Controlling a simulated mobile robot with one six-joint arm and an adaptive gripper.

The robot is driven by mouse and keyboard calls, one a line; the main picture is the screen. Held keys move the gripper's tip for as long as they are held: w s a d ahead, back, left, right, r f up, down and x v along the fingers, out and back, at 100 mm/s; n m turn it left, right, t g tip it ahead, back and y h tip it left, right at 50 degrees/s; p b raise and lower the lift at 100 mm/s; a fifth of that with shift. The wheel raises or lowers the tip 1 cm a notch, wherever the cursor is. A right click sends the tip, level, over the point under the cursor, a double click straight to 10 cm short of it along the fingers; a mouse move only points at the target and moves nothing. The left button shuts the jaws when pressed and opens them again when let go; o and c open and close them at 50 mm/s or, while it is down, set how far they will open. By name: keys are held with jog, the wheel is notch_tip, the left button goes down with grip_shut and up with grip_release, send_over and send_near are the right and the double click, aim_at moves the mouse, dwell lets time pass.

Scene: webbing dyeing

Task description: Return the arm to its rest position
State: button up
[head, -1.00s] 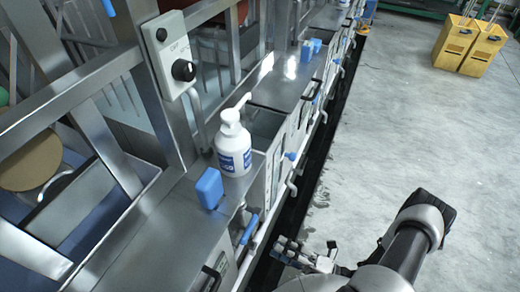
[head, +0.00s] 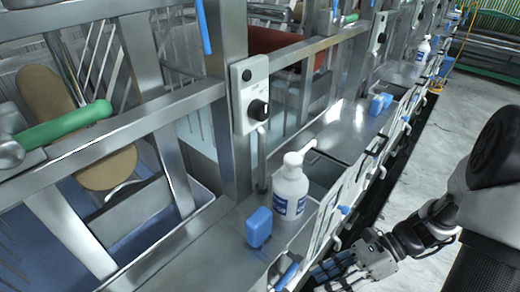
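My arm enters the head view from the lower right, with black and grey links. My gripper (head: 335,268) is at the bottom, right of the white pump bottle, beside the steel machine's front edge. Its fingers point left, and part of them blends with the pipes and fittings behind. I cannot tell whether they are open or shut, and no held object is visible.
A white pump bottle (head: 289,190) and a blue block (head: 258,227) stand on the steel ledge (head: 225,252). A control box (head: 250,95) is on the frame post. A green-handled bar (head: 65,126) is at left. Grey floor (head: 462,92) is clear at right.

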jog(key=s+r+n+t+h, duration=0.2)
jog(key=r+n+h, duration=0.3)
jog(key=r+n, duration=0.4)
jog(key=s+a+r+n+t+h, duration=0.1)
jog(key=s+r+n+t+h, duration=0.2)
jog(key=r+n+t+h, duration=0.2)
jog(key=shift+s+r+n+h, duration=0.2)
jog(key=shift+r+n+h, duration=0.5)
jog(key=shift+r+n, duration=1.8)
jog(key=shift+a+f+n, duration=0.1)
jog(key=shift+f+n, duration=0.5)
